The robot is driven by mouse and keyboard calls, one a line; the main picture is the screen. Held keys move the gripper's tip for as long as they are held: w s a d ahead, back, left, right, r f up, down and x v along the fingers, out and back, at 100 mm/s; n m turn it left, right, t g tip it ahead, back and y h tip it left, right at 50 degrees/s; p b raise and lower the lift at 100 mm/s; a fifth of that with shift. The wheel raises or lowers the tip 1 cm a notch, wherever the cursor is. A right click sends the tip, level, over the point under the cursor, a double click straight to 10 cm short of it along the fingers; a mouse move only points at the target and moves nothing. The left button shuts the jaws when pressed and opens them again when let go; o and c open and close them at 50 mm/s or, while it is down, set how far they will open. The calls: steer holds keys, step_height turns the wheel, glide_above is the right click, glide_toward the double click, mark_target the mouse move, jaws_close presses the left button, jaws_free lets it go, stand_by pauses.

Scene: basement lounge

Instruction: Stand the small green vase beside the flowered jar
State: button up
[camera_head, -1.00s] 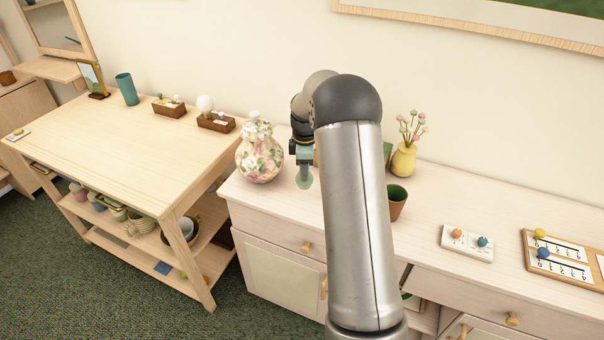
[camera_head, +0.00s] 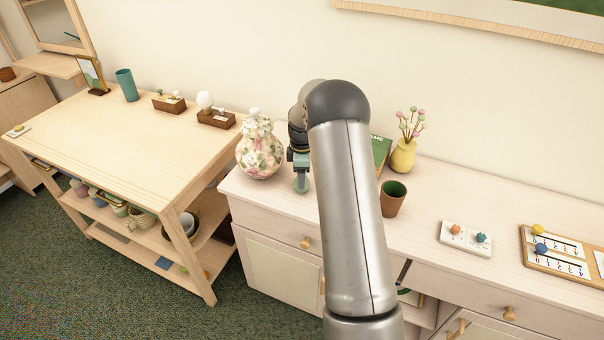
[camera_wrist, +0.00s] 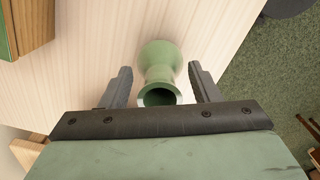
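The small green vase (camera_head: 302,184) is upright at the cabinet top, just right of the flowered jar (camera_head: 260,152), with a narrow gap between them. In the wrist view the vase (camera_wrist: 160,58) shows its round body and open mouth. My gripper (camera_head: 300,168) is above the vase, pointing down. In the wrist view my gripper's two fingers (camera_wrist: 160,72) stand on either side of the vase's neck, with a slim gap on each side, so it looks open. Whether the vase's base touches the cabinet top is hard to tell. The jar is outside the wrist view.
My arm hides part of the pale cabinet top (camera_head: 450,205). A green book (camera_head: 381,152), a brown cup (camera_head: 392,199) and a yellow vase with flowers (camera_head: 403,155) stand right of my arm. A wooden table (camera_head: 110,140) is at left.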

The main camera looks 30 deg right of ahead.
step_height(320, 180, up, 12)
steer(key=r+b, duration=0.1)
steer(key=b, duration=0.1)
steer(key=s+a+r+m, duration=0.2)
steer(key=s+a+r, duration=0.1)
steer(key=s+a, duration=0.3)
steer(key=s+a+m, duration=0.4)
steer(key=s, duration=0.6)
steer(key=s+a+f+m, duration=0.1)
steer(key=s+a+m, duration=0.25)
steer(key=s, duration=0.65)
steer(key=s+a+m, duration=0.3)
steer(key=s+a, duration=0.2)
steer(key=s, duration=0.6)
step_height(320, 180, down, 38)
steer(key=w+d+b, duration=0.1)
steer(key=b, duration=3.3)
steer(key=shift+g, duration=0.3)
